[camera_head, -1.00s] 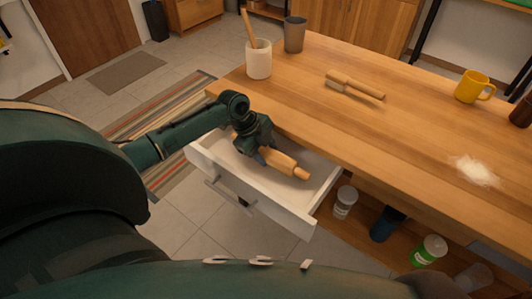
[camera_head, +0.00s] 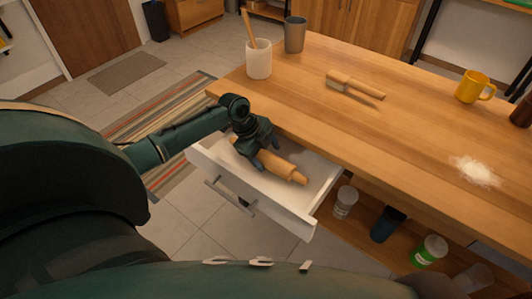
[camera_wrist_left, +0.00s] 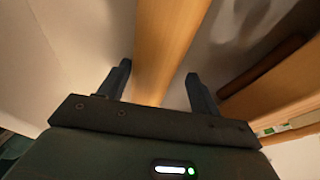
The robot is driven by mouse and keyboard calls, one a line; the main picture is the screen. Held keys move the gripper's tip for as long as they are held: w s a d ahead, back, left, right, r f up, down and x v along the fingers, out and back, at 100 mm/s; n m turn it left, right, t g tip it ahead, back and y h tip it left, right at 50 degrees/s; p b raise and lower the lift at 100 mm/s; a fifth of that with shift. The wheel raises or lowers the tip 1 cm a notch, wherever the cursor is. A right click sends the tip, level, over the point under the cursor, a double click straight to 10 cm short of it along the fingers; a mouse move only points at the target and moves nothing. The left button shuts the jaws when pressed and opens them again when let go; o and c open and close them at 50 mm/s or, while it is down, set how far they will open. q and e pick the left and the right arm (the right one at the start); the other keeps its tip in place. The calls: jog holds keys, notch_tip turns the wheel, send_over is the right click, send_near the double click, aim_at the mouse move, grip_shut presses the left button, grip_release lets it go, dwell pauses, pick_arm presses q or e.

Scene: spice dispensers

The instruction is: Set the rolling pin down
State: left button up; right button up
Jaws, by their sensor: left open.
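The wooden rolling pin (camera_head: 277,166) lies inside the open white drawer (camera_head: 310,222), slanting down to the right. One handle points toward the drawer's right front corner, and the far end is partly hidden by my gripper. My left gripper (camera_head: 262,153) is open, low over the pin's upper left part. In the left wrist view the pin (camera_wrist_left: 172,45) runs between the spread fingers of the gripper (camera_wrist_left: 160,85), with gaps on both sides. My right gripper is not in view.
The wooden counter (camera_head: 300,100) overhangs the drawer's back. On it are a white crock (camera_head: 259,62), a grey cup (camera_head: 294,36), a brush (camera_head: 353,84), a yellow mug (camera_head: 472,86) and white powder (camera_head: 475,170). Several containers stand on the shelf below.

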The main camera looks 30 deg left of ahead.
pick_arm(q)
jog(key=p+v, duration=0.1)
jog(key=v, duration=1.1)
jog(key=shift+r, duration=0.1)
jog(key=shift+s, duration=0.15)
